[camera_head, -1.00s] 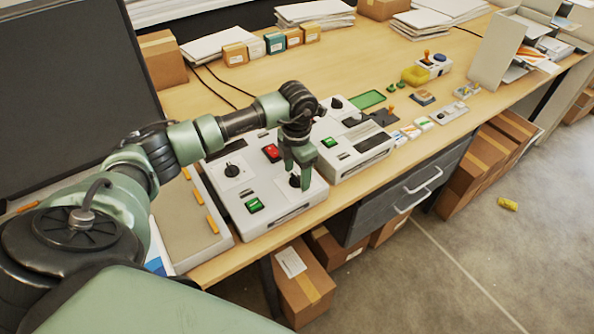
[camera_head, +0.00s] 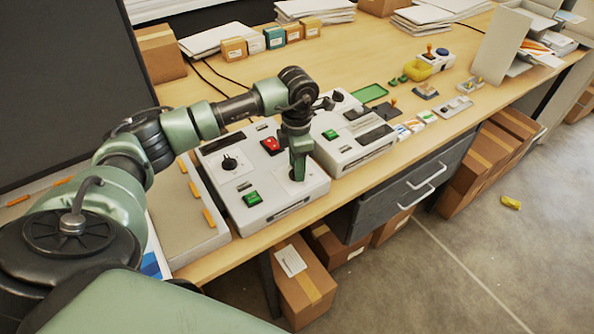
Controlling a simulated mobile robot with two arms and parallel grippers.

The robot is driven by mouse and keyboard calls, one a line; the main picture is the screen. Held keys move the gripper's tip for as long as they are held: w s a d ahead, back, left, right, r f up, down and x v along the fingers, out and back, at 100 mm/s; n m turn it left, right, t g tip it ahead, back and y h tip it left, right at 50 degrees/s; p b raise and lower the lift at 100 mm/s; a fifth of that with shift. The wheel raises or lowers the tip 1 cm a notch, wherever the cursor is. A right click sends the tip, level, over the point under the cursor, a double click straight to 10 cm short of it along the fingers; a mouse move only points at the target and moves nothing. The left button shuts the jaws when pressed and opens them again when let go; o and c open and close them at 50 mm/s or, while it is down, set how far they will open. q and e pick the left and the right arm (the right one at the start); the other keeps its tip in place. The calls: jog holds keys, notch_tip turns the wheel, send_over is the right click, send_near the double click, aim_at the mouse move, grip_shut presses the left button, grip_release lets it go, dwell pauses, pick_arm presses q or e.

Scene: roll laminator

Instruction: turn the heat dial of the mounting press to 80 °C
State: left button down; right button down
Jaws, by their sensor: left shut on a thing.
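A white control unit (camera_head: 284,210) stands at the near edge of the bench, with a red switch (camera_head: 271,145), a green switch (camera_head: 251,198) and a black dial (camera_head: 230,162) showing on its top. My left gripper (camera_head: 297,176) points down at the right part of this unit. It is shut on a second dial there, which its fingers hide. The dial's scale and pointer cannot be read. No label is readable to tell which unit is the mounting press. My right gripper is not in view.
A second white unit (camera_head: 352,158) with a black dial (camera_head: 337,96) stands close to the right. A grey-topped panel with orange tabs (camera_head: 208,217) lies to the left. Small boxes (camera_head: 274,38) and paper stacks line the back. Drawers and cartons are below the front edge.

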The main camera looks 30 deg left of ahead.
pick_arm(q)
jog(key=m+b, duration=0.4)
jog(key=shift+w+f+m, duration=0.1)
jog(key=shift+f+m, duration=0.05)
jog(key=shift+m, duration=0.15)
jog(key=shift+r+m+b, duration=0.2)
jog(key=shift+m+b, duration=1.25)
jog(key=shift+m, duration=0.35)
jog(key=shift+r, duration=0.1)
jog(key=c, duration=0.8)
grip_release()
jog(key=shift+c, duration=0.2)
notch_tip(320, 180, up, 8)
jog(key=shift+f+b, duration=0.15)
jog(key=shift+b, duration=0.75)
